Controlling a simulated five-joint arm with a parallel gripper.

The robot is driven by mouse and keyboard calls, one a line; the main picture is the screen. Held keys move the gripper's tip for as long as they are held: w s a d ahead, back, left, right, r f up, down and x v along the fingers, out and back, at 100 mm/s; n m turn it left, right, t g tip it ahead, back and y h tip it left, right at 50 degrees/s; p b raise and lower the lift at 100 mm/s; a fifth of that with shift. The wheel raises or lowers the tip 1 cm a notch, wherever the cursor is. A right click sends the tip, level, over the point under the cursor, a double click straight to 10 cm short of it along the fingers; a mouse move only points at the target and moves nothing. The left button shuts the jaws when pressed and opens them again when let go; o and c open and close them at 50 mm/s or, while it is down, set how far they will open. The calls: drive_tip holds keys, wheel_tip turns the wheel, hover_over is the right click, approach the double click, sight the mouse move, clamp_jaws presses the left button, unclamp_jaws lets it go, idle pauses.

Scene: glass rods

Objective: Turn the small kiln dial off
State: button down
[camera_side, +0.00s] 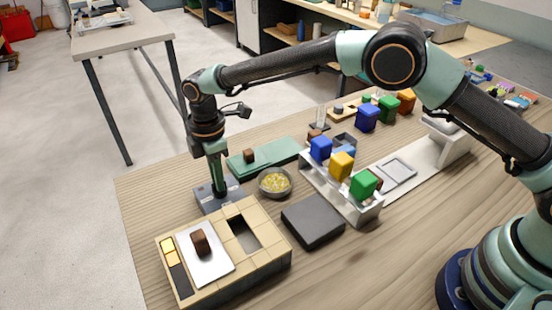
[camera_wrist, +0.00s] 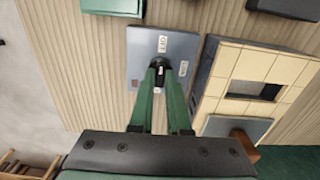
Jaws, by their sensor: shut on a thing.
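The small kiln (camera_wrist: 282,72) is a cream tiled box with a dark square opening; it also shows in the side view (camera_side: 277,262). A blue-grey dial panel (camera_wrist: 140,52) lies flat on the table beside it, with small white labels around its middle. It also shows in the side view (camera_side: 203,199). My gripper (camera_wrist: 160,70) points down over the panel, its green fingers shut on the dark dial (camera_wrist: 159,63) at the panel's middle. The fingers partly hide the dial, and I cannot read its setting. In the side view, my gripper (camera_side: 219,190) hides the dial.
A white plate with a brown block (camera_side: 200,243) lies on the kiln top, beside the opening. A bowl of yellow bits (camera_side: 275,182) stands close right of my gripper. A dark slab (camera_side: 313,223) and a white rack (camera_side: 362,213) with colored cubes are farther right.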

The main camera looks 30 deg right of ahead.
drive_tip(key=shift+r, duration=0.1)
drive_tip(key=c, duration=0.9)
unclamp_jaws()
wheel_tip(320, 180, up, 12)
